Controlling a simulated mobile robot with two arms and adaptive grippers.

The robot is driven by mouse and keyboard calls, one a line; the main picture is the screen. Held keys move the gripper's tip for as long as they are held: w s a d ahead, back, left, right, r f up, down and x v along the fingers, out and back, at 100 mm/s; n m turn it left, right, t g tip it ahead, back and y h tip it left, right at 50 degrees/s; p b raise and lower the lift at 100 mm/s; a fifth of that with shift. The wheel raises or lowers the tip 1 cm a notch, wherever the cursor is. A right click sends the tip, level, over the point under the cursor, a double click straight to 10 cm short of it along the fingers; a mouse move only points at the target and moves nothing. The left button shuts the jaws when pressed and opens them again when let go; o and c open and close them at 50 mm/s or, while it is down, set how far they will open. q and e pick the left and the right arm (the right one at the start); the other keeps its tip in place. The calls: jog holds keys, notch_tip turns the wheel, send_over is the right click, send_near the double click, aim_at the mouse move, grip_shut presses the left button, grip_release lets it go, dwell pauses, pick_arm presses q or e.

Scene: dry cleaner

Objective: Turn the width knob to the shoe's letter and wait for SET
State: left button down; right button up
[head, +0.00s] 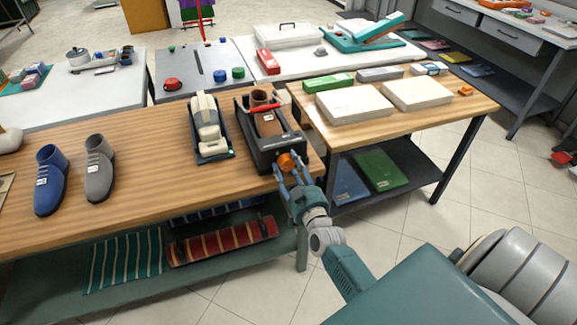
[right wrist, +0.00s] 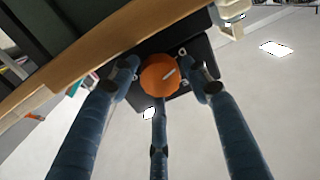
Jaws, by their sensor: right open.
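The width knob (head: 286,162) is a round orange knob on the front of a dark shoe-stretching machine (head: 263,159) at the table's right end. A brown shoe (head: 268,123) sits in the machine, under a red handle (head: 265,107). My right gripper (head: 287,178) is open at the knob. No letter or SET sign is readable. My left gripper is not in view.
A blue shoe (head: 49,180) and a grey shoe (head: 98,167) with tags stand further left. A second table (head: 400,122) with white boxes is to the right. Open floor lies in front.

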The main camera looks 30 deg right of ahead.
jog(key=shift+w, duration=0.25)
jog(key=c, duration=0.9)
